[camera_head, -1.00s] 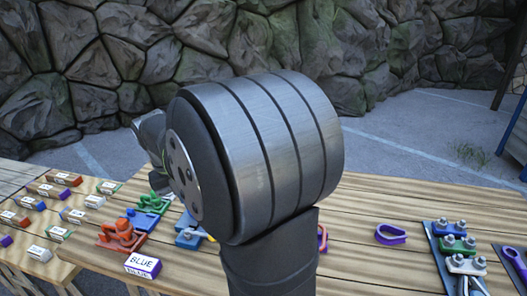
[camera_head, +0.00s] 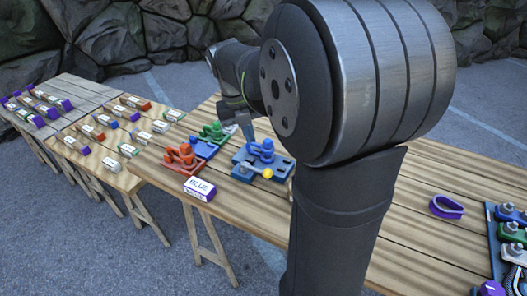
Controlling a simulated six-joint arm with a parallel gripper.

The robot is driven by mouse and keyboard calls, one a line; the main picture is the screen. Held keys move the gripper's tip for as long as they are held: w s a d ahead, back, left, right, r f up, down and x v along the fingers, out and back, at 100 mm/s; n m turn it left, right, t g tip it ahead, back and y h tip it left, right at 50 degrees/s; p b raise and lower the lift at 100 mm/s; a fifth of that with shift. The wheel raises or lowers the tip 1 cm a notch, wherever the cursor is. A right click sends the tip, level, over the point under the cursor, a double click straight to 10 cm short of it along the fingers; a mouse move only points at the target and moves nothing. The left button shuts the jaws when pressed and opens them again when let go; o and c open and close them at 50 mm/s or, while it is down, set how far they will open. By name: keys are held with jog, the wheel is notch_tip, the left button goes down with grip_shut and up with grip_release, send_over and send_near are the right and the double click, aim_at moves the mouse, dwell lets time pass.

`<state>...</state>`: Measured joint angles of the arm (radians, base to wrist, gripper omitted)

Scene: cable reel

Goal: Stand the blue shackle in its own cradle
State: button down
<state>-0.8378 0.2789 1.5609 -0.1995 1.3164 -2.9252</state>
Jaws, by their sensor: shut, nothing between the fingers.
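A blue shackle (camera_head: 261,148) sits upright on a blue-grey base plate (camera_head: 245,172) with a yellow ball at its front, in the head view left of my arm's large joint. I cannot tell how it is seated. My gripper (camera_head: 247,132) is small in the picture, pointing down just behind and left of the blue shackle. It is shut with nothing in it. Whether its tips touch anything is unclear. An orange shackle (camera_head: 184,153) and a green shackle (camera_head: 214,130) stand in holders to the left, with a bright blue plate (camera_head: 203,149) between them.
A block labelled BLUE (camera_head: 200,188) stands at the table's front edge. A purple loop (camera_head: 446,206) lies right of my arm, near a rack of shackles (camera_head: 511,232). Several labelled blocks cover the left tables. My arm hides the table's middle.

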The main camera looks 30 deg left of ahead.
dwell(0.4)
jog(key=c, duration=1.6)
grip_release()
jog(key=shift+w+a+m, duration=0.1)
jog(key=shift+m, duration=0.2)
jog(key=shift+o, duration=0.2)
jog(key=m+g+y, duration=0.2)
jog(key=m, duration=2.3)
send_over(256, 143)
notch_tip(256, 143, down, 6)
jog(key=shift+f, duration=4.3)
